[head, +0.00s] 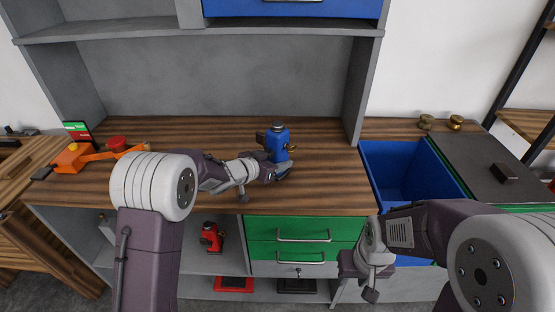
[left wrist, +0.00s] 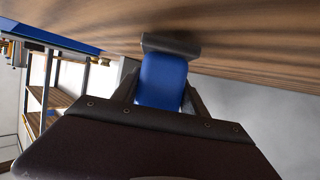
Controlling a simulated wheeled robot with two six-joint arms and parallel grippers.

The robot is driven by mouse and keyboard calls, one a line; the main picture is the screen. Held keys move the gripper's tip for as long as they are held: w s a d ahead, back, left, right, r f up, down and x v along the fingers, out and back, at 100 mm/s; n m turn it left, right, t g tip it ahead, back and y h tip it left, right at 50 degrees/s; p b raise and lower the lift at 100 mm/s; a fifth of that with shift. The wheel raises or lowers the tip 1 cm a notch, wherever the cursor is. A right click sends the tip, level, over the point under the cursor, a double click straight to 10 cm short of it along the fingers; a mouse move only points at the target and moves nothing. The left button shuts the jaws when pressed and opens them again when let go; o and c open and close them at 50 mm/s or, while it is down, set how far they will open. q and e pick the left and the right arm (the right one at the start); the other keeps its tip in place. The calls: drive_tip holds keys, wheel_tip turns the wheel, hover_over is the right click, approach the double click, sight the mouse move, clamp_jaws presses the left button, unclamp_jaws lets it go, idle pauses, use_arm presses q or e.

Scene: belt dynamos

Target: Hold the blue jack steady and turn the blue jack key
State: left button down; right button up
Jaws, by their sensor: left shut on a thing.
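The blue jack (head: 278,140) stands upright on the wooden worktop, with a dark round cap on top. My left gripper (head: 281,168) is shut on the lower part of the jack from the front. In the left wrist view the blue body of the jack (left wrist: 162,82) sits between the two fingers, with a grey end piece against the wood. A small dark part sticks out on the jack's left side; I cannot tell whether it is the key. My right gripper (head: 366,278) is apart from the jack, low in front of the blue bin; its jaw opening is unclear.
A blue open bin (head: 376,152) is set at the right of the worktop. An orange tool (head: 72,157) and a red round thing (head: 117,143) lie at the left. A red jack (head: 211,238) stands on the shelf below, beside green drawers (head: 290,230). The worktop right of the jack is clear.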

use_arm(q)
drive_tip(key=shift+r, duration=0.1)
idle(0.3)
drive_tip(key=shift+f, duration=0.3)
drive_tip(key=shift+f, duration=0.15)
idle(0.5)
idle(0.6)
drive_tip(key=shift+f, duration=0.1)
